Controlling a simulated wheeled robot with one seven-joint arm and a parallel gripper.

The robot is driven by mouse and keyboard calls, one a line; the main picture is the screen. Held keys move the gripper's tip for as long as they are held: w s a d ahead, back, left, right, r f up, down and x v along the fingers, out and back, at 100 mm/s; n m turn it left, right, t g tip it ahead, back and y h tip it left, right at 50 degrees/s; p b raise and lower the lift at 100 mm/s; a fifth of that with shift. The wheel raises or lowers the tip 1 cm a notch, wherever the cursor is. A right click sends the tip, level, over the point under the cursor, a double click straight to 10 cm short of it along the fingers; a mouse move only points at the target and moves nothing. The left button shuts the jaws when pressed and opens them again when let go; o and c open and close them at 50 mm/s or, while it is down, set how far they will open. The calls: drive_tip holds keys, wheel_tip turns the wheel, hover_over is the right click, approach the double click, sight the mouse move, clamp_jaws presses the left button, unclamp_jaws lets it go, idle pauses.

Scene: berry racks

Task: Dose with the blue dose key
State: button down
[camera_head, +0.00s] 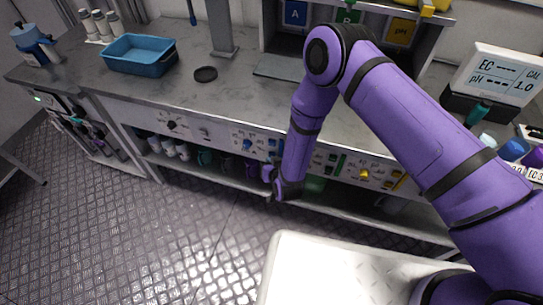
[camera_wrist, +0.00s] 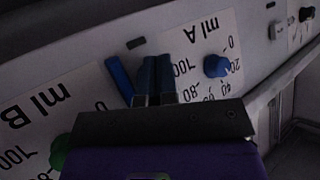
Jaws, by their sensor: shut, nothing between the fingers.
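A slim blue key (camera_wrist: 119,78) stands out from the white panel face in the wrist view, just left of my fingers. I take it for the blue dose key. My gripper (camera_wrist: 155,76) is shut and empty, its dark fingertips close beside the key; I cannot tell whether they touch it. A blue knob (camera_wrist: 216,66) sits on the dial marked "ml A", right of my fingers. In the head view my gripper (camera_head: 270,174) is low at the bench front, by the panel with the blue knob (camera_head: 247,145); the arm's end hides part of the panel.
A green knob (camera_wrist: 60,152) sits on the "ml B" dial at the lower left of the wrist view. Above the panel are a grey bench top (camera_head: 190,98), a blue tray (camera_head: 140,56) and a black ring (camera_head: 206,74). Several cups stand on the shelf below.

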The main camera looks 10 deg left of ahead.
drive_tip(key=shift+w, duration=0.25)
idle(0.6)
drive_tip(key=shift+s, duration=0.85)
drive_tip(key=shift+s, duration=0.1)
drive_tip(key=shift+s+a, duration=0.15)
drive_tip(key=shift+s, duration=1.05)
drive_tip(key=shift+s+a, duration=0.1)
drive_tip(key=shift+s, duration=1.1)
